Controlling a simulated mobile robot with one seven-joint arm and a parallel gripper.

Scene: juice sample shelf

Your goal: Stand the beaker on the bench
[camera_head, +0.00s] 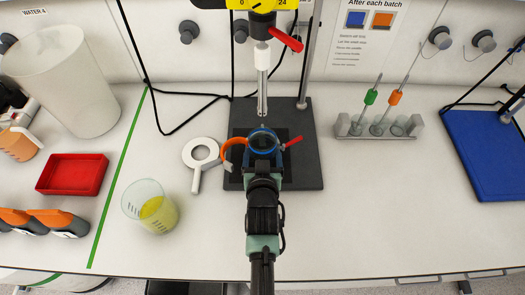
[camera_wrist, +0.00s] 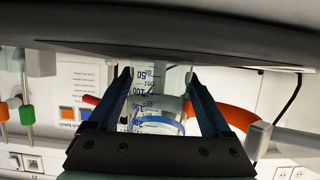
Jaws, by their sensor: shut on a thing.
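A clear beaker (camera_head: 264,141) with blue graduations is between the fingers of my gripper (camera_head: 263,152), over the dark base of the mixer stand. In the wrist view, the beaker (camera_wrist: 150,103) shows its scale marks and a blue band, with the two fingers of my gripper (camera_wrist: 158,85) on either side. An orange curved piece (camera_head: 233,150) and a red handle (camera_head: 293,142) are beside it. Whether the beaker touches the base is hidden. A second beaker (camera_head: 158,212) with yellow liquid stands on the white bench (camera_head: 200,240), left of my arm.
The mixer (camera_head: 262,25) and its metal shaft (camera_head: 262,90) hang just behind the held beaker. A white ring-shaped tool (camera_head: 195,177) lies left of the stand base (camera_head: 310,165). A tube rack (camera_head: 345,127) stands right. Bench front right is clear.

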